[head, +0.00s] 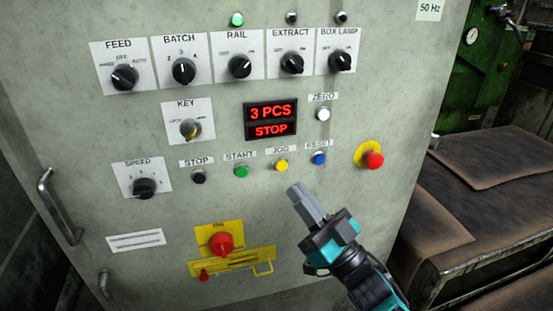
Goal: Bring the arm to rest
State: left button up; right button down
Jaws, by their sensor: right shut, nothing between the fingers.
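My right arm comes in from the lower right. Its gripper (301,192) is shut and empty, with its grey fingers pointing up and left. In the picture the fingertips are just below the yellow JOG button (281,165); I cannot tell whether they touch the panel. The arm is in front of the grey control cabinet (80,195). My left gripper is not in view.
The display (270,120) reads "3 PCS" and "STOP". A red emergency button (374,160) is right of the blue RESET button (319,158). A red switch (221,243) sits on a yellow plate. A worn table (490,152) stands right of the cabinet.

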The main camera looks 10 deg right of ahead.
jog(key=s+f+m+g+h, duration=0.2)
jog(key=s+f+g+h, duration=0.35)
jog(key=f, duration=0.55)
jog(key=s+f+m+g+h, duration=0.2)
jog(key=s+f+g+h, duration=0.3)
jog(key=f, duration=0.6)
pick_arm(q)
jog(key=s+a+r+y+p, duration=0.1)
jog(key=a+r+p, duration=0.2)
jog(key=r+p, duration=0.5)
jog(key=p, duration=0.5)
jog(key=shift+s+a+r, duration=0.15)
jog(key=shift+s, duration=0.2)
pick_arm(e)
jog(key=s+d+r+h, duration=0.1)
jog(key=s+d+r, duration=0.2)
jog(key=r, duration=0.4)
jog(key=shift+s+r, duration=0.15)
jog(key=shift+s, duration=0.4)
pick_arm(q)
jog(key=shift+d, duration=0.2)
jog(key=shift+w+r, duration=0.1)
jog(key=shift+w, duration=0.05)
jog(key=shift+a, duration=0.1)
